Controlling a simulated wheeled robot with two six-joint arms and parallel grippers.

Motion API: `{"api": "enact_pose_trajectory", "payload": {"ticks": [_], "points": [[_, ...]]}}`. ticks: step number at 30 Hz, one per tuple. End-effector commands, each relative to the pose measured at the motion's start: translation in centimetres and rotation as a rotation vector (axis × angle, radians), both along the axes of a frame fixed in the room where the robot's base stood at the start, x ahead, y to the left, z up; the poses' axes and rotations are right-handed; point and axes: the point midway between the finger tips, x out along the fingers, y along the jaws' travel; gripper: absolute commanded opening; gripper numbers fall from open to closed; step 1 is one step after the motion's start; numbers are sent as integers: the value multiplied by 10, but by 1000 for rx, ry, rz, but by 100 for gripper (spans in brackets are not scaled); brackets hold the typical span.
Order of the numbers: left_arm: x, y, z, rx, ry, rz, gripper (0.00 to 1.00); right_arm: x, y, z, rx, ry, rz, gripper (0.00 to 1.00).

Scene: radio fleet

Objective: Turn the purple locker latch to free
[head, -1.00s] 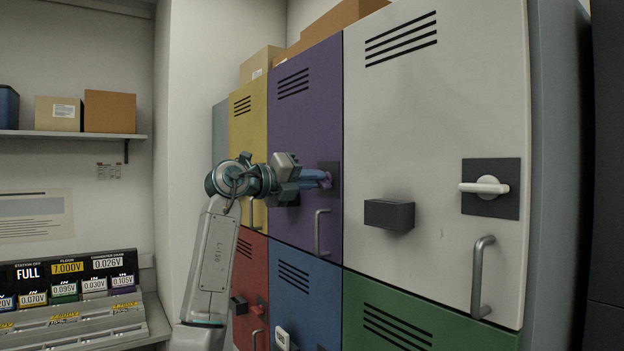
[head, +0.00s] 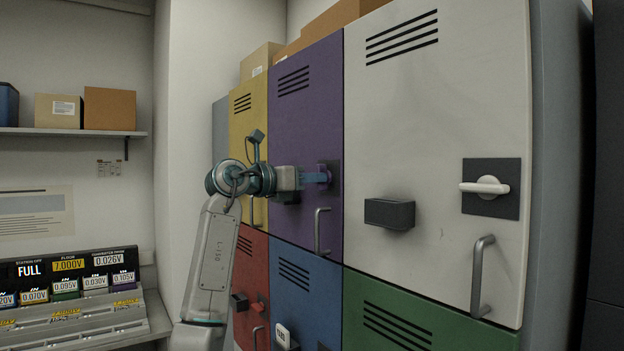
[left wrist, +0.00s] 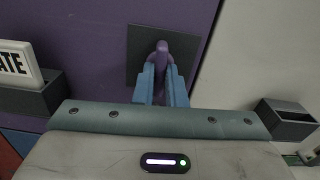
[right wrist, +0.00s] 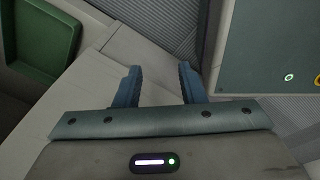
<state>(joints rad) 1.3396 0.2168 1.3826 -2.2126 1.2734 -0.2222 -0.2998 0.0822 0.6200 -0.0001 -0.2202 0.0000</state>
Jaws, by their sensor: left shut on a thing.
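The purple locker door (head: 300,110) is in the middle of the head view. Its latch is a purple handle (left wrist: 162,50) on a dark square plate (left wrist: 140,42), seen in the left wrist view. My left gripper (head: 326,177) is at this latch, with its blue fingers (left wrist: 162,84) closed on either side of the handle. The fingers and wrist hide much of the latch in the head view. In the left wrist view the handle shows upright between the fingers. My right gripper (right wrist: 160,85) shows only in its own wrist view, open and empty.
A white locker (head: 440,110) with a white latch (head: 485,188) and a dark holder (head: 390,214) stands to the right. A dark holder (left wrist: 30,102) with a white sign is left of the purple latch. A green bin (right wrist: 48,30) shows in the right wrist view.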

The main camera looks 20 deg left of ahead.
Motion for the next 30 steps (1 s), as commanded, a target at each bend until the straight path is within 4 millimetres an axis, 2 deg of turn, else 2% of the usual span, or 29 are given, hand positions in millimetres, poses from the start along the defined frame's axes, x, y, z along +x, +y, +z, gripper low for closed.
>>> {"api": "enact_pose_trajectory", "payload": {"ticks": [9,22,23,26,30], "points": [[0,0,-1,66,-49,0,0,0,1,0,1,0,0,36],[0,0,-1,72,-55,1,0,0,4,0,4,0,-2,36],[0,0,-1,72,-55,1,13,0,4,0,4,0,-2,36],[0,0,0,72,-55,1,32,0,4,0,4,0,-2,36],[0,0,0,72,-55,0,33,0,4,0,4,0,-2,36]]}}
